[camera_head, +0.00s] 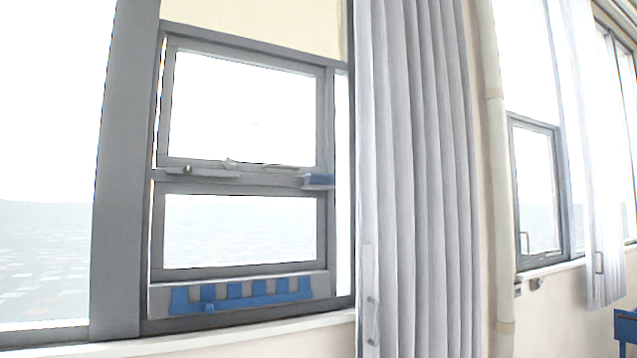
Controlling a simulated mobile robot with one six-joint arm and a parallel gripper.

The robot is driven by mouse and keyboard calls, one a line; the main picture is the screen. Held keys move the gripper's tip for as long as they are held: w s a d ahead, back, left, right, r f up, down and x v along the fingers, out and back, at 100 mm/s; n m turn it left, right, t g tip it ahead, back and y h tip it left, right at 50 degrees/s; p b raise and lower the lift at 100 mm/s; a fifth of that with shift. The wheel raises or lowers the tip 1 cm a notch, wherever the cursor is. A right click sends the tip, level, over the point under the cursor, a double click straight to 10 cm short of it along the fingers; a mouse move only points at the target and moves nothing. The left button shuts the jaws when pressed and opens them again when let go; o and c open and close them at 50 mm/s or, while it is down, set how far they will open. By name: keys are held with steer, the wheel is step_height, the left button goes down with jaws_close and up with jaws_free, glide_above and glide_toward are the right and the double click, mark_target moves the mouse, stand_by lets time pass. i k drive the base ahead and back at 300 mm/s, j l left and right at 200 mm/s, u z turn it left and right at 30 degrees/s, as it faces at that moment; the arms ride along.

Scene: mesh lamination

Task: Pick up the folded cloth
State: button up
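I cannot make out a folded cloth for certain in the head view. My gripper is not in view.
A grey-framed window (240,180) fills the left. A strip with several blue blocks (240,291) runs along its lower frame, above a white sill (240,336). A long grey curtain (415,180) hangs beside it. A pale pipe (497,180) stands right of the curtain. A blue object (625,326) shows at the lower right edge.

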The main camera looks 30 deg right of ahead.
mark_target(311, 178)
steer(key=i+j+z, duration=0.1)
steer(key=i+z, duration=0.15)
steer(key=i, duration=0.2)
steer(key=i+j+z, duration=0.15)
steer(key=i+z, duration=0.15)
steer(key=i, duration=0.15)
